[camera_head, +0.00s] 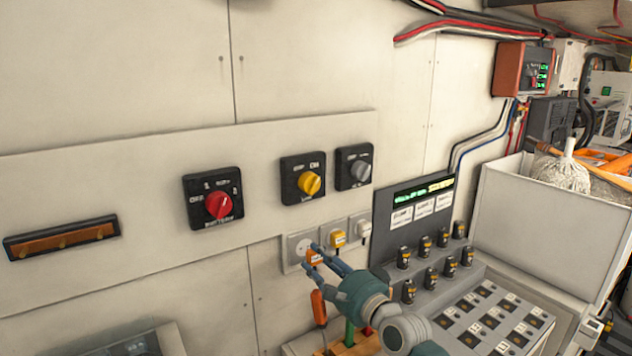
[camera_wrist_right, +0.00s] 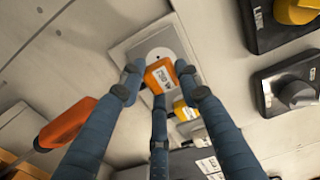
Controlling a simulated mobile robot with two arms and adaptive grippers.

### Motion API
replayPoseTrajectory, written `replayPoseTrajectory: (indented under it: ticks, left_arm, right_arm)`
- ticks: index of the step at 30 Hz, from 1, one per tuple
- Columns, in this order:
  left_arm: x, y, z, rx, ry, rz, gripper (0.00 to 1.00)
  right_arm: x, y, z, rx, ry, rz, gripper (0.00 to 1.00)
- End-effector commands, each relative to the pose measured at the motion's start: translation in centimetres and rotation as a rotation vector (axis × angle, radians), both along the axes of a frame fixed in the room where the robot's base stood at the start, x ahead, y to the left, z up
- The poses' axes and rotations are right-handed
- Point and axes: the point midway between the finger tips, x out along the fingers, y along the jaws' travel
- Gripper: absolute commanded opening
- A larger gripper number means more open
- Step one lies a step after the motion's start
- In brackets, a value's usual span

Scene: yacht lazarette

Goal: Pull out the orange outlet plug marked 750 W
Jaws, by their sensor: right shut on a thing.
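The orange plug (camera_head: 315,257) is at the left-most of three outlets on the white wall. My right gripper (camera_head: 320,254) is shut on it, with fingers on both sides. In the right wrist view the orange plug (camera_wrist_right: 162,77) sits between the fingertips (camera_wrist_right: 160,84), and its dark marking is too small to read surely. The round socket face of its outlet (camera_wrist_right: 158,52) shows beside the plug; I cannot tell whether the pins are still in. My left gripper is not in view.
A yellow plug (camera_head: 338,238) and a white plug (camera_head: 364,228) sit in the neighbouring outlets, close by. Red (camera_head: 218,206), yellow (camera_head: 310,183) and grey (camera_head: 360,170) rotary switches are above. An orange-handled tool (camera_head: 318,307) stands below. A grey control panel (camera_head: 440,268) is to the right.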

Motion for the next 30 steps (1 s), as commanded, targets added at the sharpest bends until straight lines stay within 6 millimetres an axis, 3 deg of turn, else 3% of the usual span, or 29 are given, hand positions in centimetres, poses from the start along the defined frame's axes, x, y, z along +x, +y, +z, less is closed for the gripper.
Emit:
replayPoseTrajectory:
  ticks: [19, 30]
  left_arm:
    - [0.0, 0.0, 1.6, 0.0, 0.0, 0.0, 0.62]
    - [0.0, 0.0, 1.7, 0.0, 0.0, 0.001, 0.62]
  right_arm:
    - [-2.2, -1.5, 0.1, 0.001, 0.001, 0.0, 0.0]
    - [-2.4, -1.6, 0.1, 0.001, -0.001, 0.0, 0.0]
